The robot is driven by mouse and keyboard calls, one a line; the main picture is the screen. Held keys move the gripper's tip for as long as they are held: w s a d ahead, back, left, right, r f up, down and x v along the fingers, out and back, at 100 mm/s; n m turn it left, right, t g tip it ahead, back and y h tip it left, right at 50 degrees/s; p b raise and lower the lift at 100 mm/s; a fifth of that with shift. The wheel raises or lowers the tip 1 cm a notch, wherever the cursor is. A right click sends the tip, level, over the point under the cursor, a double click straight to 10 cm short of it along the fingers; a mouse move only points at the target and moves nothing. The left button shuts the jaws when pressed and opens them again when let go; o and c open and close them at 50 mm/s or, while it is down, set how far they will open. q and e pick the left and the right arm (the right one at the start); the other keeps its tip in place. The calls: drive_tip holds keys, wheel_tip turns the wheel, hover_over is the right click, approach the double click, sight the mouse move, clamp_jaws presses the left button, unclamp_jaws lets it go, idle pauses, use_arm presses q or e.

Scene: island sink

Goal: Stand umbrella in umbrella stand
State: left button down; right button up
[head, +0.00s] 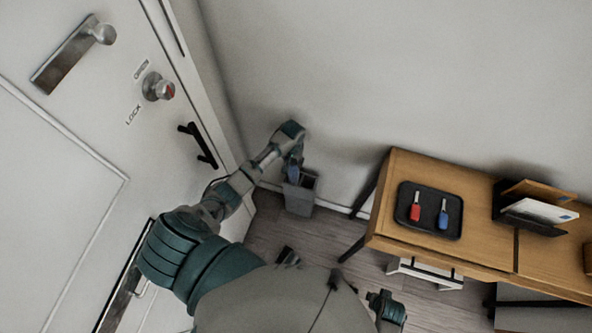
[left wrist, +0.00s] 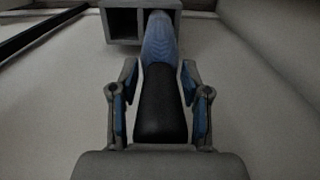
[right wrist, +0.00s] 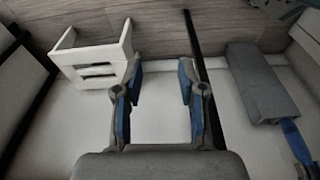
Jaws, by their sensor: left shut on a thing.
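The umbrella has a black handle and a blue canopy (left wrist: 160,42). My left gripper (left wrist: 159,68) is shut on it, with the handle toward the wrist. In the head view my left gripper (head: 294,154) is above the grey umbrella stand (head: 299,208), and the umbrella (head: 292,173) points down at the stand's left part. In the left wrist view the stand (left wrist: 122,41) shows one empty dark compartment beside the canopy. How deep the umbrella's tip is in the stand is hidden. My right gripper (right wrist: 160,78) is open and empty; the stand (right wrist: 262,85) and umbrella (right wrist: 296,142) lie to its right.
A wooden table (head: 384,225) stands right of the stand, with a black tray (head: 430,235) holding a red and a blue item. A letter holder (head: 535,207) stands further right. A white rack (right wrist: 95,58) is under the table. The door (head: 60,150) is at left; a wall is behind the stand.

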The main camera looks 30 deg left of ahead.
use_arm(q)
wheel_tip(320, 180, down, 3)
drive_tip(key=shift+f+b, duration=0.15)
drive_tip(key=shift+b, duration=0.25)
wheel_tip(320, 180, down, 3)
drive_tip(key=shift+d+f+b, duration=0.15)
drive_tip(key=shift+b, duration=0.5)
drive_tip(key=shift+f, duration=0.2)
use_arm(e)
wheel_tip(320, 180, up, 8)
drive_tip(key=shift+s+d, duration=0.15)
drive_tip(key=shift+d, duration=0.05)
use_arm(q)
drive_tip(key=c, duration=0.5)
unclamp_jaws()
drive_tip(key=shift+c, duration=0.2)
